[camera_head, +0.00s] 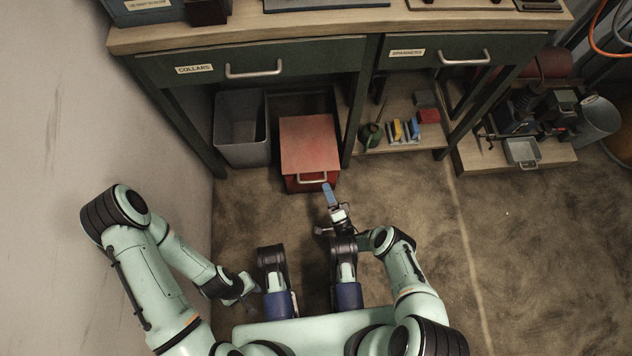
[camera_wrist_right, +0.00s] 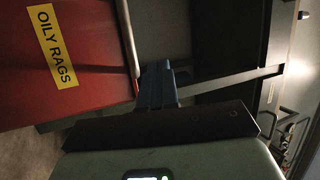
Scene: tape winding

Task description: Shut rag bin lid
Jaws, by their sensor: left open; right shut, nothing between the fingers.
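The red rag bin (camera_head: 310,142) stands on the floor under the bench, its faded red lid facing up in the head view. The lid appears to lie down over the bin; any small gap at its edge cannot be made out. A pale bar handle (camera_head: 312,181) is at its front edge. The right wrist view shows the bin's red front with a yellow OILY RAGS label (camera_wrist_right: 52,46). My right gripper (camera_head: 328,190) is shut and empty, its blue fingers (camera_wrist_right: 157,85) close by the front edge; contact is unclear. My left gripper (camera_head: 250,286) is open and empty, low at left.
A grey open bin (camera_head: 241,128) stands left of the red bin. A bench leg (camera_head: 357,110) is close on its right, with a low shelf (camera_head: 400,142) of small items beyond. Drawers (camera_head: 250,62) hang above. The floor in front is clear at right.

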